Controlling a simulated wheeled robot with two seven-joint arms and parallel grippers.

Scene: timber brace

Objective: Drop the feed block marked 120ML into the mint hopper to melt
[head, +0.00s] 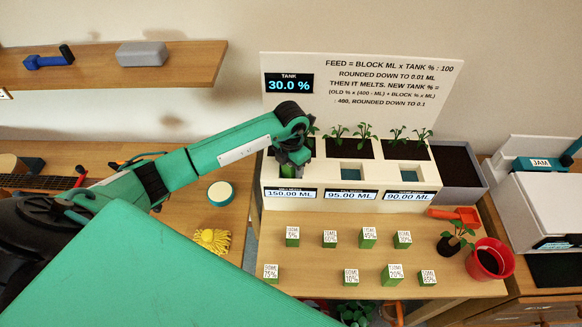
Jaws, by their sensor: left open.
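The white planter stand (425,181) has three bays, each with soil, a square opening and a display in front. The displays read 150.00 ML, 95.00 ML and 90.00 ML. I cannot read which bay is mint. My left gripper (291,172) is open, pointing down over the left bay and hiding much of it. A green patch shows below it; I cannot tell whether this is a block. Small green feed blocks with white labels stand in two rows in front, including the back-left block (292,238) and front-left block (271,273). Their labels are too small to read surely.
A sign behind gives the feed rule; the tank display (289,84) reads 30.0 %. An orange scoop (455,214), a potted plant (450,243) and a red pot (490,262) stand at right. A yellow brush (213,240) and round tub (221,193) lie at left.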

